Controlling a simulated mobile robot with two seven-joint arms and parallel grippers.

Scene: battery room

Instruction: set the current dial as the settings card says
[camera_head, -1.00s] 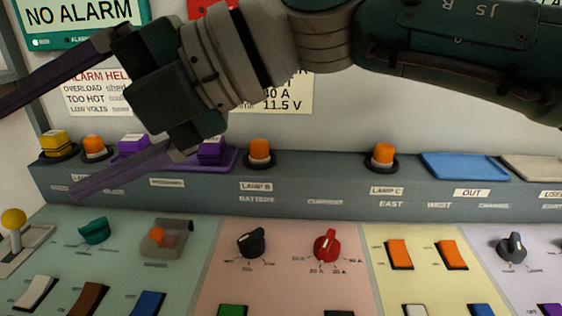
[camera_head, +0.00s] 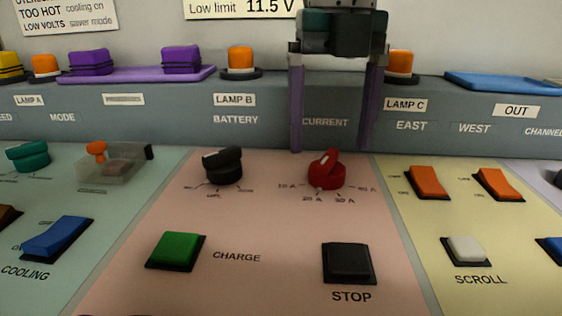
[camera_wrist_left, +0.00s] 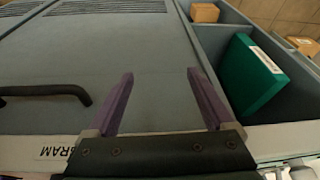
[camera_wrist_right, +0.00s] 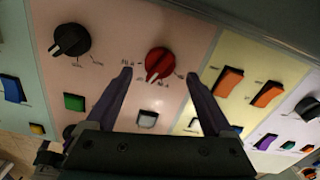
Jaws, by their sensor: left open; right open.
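The red current dial (camera_head: 327,170) sits on the pink panel below the CURRENT label, with 10 A, 20 A, 30 A and 40 A marks around it. Its raised grip slants from upper right to lower left; I cannot tell for sure which mark it points at. My right gripper (camera_head: 331,150) is open, pointing down, its fingers either side of the dial in the picture and apart from it. The dial also shows between the fingers in the right wrist view (camera_wrist_right: 160,62). The settings card (camera_head: 243,8) shows only "Low limit 11.5 V". My left gripper (camera_wrist_left: 161,75) is open and empty.
The black battery dial (camera_head: 222,166) is left of the current dial. A green CHARGE button (camera_head: 175,250) and a black STOP button (camera_head: 348,262) are below. Orange switches (camera_head: 427,182) stand to the right. The left wrist view shows a grey cabinet (camera_wrist_left: 110,40) and a green binder (camera_wrist_left: 252,75).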

